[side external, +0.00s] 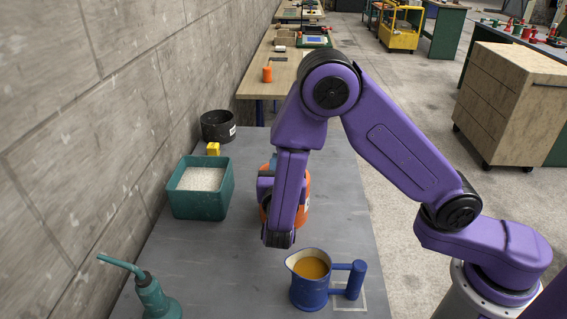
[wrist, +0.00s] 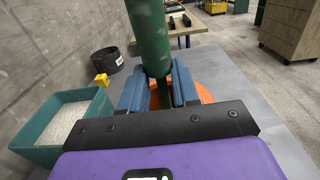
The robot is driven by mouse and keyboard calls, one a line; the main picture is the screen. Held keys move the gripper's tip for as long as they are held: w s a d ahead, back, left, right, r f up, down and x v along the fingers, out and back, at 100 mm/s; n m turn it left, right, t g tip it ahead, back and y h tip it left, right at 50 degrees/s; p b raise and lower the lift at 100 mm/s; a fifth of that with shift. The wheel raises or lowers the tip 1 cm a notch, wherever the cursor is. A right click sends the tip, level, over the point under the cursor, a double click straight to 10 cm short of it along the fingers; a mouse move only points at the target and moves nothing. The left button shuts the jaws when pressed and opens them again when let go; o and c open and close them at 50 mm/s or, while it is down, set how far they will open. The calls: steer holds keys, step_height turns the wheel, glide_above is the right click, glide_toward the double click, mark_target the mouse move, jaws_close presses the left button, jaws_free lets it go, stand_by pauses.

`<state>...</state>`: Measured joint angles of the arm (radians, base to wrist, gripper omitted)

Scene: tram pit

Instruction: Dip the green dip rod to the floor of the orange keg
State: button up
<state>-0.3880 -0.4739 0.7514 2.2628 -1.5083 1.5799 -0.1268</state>
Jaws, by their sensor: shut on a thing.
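My gripper (wrist: 158,88) is shut on the green dip rod (wrist: 150,38), with its blue fingers on either side of it. In the wrist view the rod has a thick upper part and a thinner dark green part below, between the fingers. The orange keg (wrist: 204,93) is behind and below the fingers, partly hidden by them. In the side view the keg (side external: 304,190) stands on the grey bench, mostly behind my arm. The rod cannot be made out there. The rod's lower end is hidden, so I cannot tell whether it is inside the keg or how deep.
A teal bin of white granules (side external: 183,206) stands left of the keg, with a yellow block (side external: 213,148) and a black tub (side external: 217,126) behind. A blue jug (side external: 309,290) of amber liquid and a teal oil can (side external: 152,297) stand in front. A wall borders the left.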

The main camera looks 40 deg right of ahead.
steer(key=shift+f, duration=1.05)
stand_by(1.1)
step_height(320, 180, up, 17)
stand_by(2.1)
steer(key=shift+w+d+f, duration=0.1)
steer(key=shift+w+d, duration=0.2)
steer(key=shift+d, duration=0.1)
steer(key=w+d+f+n+t+y, duration=0.2)
steer(key=w+d+f+y, duration=0.1)
steer(key=d, duration=0.7)
steer(key=s+d+f+n+t+y, duration=0.2)
steer(key=s+d+f+n+y, duration=0.1)
steer(key=d+f, duration=0.4)
steer(key=shift+s+d+y, duration=0.65)
steer(key=shift+d+y, duration=0.05)
steer(key=shift+d, duration=0.1)
steer(key=shift+d+r, duration=0.1)
